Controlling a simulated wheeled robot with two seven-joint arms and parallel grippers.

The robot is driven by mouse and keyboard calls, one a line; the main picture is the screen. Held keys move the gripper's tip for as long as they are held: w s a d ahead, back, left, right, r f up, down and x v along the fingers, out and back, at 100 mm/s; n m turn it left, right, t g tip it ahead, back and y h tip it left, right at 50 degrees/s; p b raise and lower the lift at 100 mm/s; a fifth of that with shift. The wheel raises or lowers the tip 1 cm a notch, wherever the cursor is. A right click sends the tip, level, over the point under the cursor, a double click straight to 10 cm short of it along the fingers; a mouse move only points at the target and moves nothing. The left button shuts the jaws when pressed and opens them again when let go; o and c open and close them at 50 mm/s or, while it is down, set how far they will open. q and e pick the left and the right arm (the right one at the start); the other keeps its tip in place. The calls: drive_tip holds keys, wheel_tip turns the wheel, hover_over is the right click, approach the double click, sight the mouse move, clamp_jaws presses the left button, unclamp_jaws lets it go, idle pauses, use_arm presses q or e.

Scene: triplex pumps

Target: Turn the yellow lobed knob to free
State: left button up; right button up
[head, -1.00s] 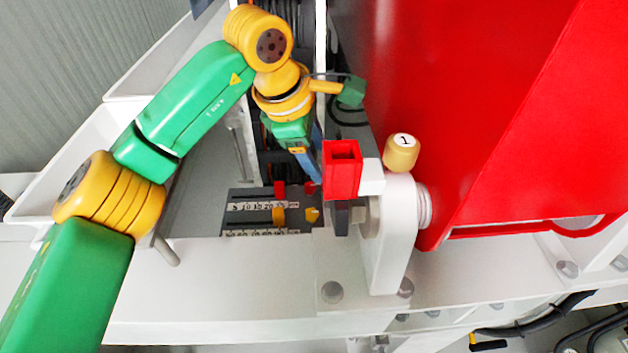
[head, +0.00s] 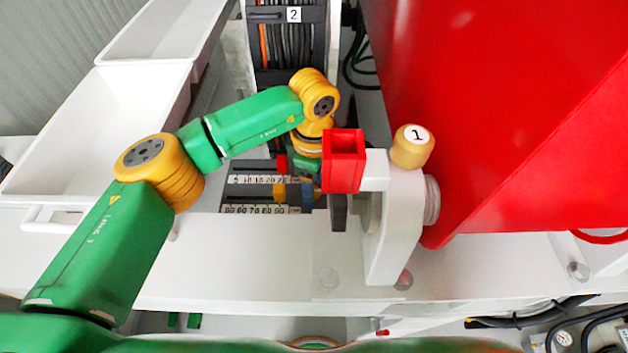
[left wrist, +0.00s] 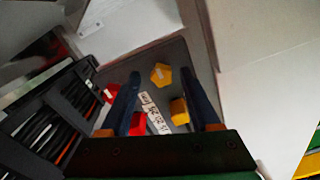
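The yellow lobed knob (left wrist: 160,75) shows in the left wrist view on a dark grey panel (left wrist: 150,62), with a small pale mark on its face. My left gripper (left wrist: 160,76) is open, its two dark blue fingers on either side of the knob in the picture. No contact is visible, and the depth between fingertips and knob is hard to judge. In the head view, my left gripper (head: 307,190) reaches down over the panel and the knob is hidden behind it. My right gripper is not in view.
Near the knob are a yellow slider piece (left wrist: 179,110), red pieces (left wrist: 110,92) and a numbered scale (left wrist: 157,118). A hollow red block (head: 342,160) on a white bracket (head: 398,225) stands close right of my gripper. A cable rack (head: 290,55) lies behind.

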use_arm(q)
drive_tip(key=shift+r, duration=0.1)
clamp_jaws()
drive_tip(key=n+b, duration=0.3)
drive_tip(key=shift+f, duration=0.2)
drive_tip(key=n+b, duration=0.2)
drive_tip(key=n, duration=0.2)
drive_tip(key=shift+r+n+b, duration=0.1)
drive_tip(key=shift+n+b, duration=0.2)
drive_tip(key=shift+b, duration=0.05)
drive_tip(key=n+b, duration=0.2)
drive_tip(key=n, duration=0.3)
drive_tip(key=shift+s+r+n+b, duration=0.15)
drive_tip(key=shift+n+b, duration=0.75)
drive_tip(key=shift+n, duration=1.6)
